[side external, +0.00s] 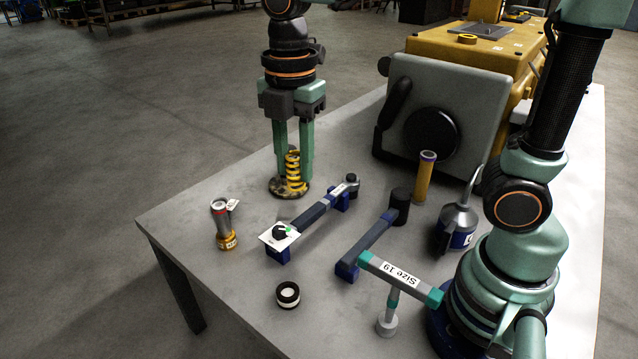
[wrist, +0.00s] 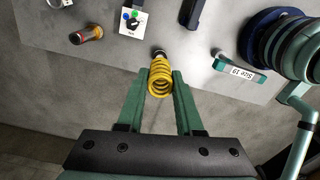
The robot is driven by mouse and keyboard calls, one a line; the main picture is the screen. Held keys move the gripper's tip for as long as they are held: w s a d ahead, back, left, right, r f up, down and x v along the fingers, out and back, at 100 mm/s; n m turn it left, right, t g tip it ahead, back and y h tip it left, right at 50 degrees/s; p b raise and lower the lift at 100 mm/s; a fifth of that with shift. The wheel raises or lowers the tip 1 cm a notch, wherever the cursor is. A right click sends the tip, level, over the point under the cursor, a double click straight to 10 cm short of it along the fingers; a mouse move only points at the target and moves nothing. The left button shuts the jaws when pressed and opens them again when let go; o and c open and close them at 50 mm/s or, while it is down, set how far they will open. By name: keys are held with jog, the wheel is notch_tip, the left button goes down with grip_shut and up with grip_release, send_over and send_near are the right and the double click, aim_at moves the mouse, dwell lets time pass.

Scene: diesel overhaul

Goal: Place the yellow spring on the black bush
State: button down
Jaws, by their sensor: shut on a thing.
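My gripper (side external: 293,178) is shut on the yellow spring (side external: 293,173), which stands upright between the two green fingers. In the wrist view the spring (wrist: 160,80) also shows between the fingertips (wrist: 160,74). The black bush (side external: 288,295), a short black ring with a white inner part, stands on the table towards the front. The spring is held in the air above the bush, with a clear gap between them. In the wrist view the bush (wrist: 158,52) shows just beyond the spring's far end, partly hidden by it.
A torch-like cylinder (side external: 223,222) stands left of the bush. A "Size 19" T-shaped stand (side external: 398,275) is to the right. A speckled disc (side external: 276,187) lies farther back.

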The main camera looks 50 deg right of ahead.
jog(key=s+a+r, duration=0.1)
jog(key=a, duration=0.4)
send_over(287, 291)
jog(key=shift+n, duration=0.4)
notch_tip(287, 291, down, 20)
jog(key=shift+r, duration=0.1)
jog(key=c, duration=0.6)
grip_release()
jog(key=shift+o, duration=0.2)
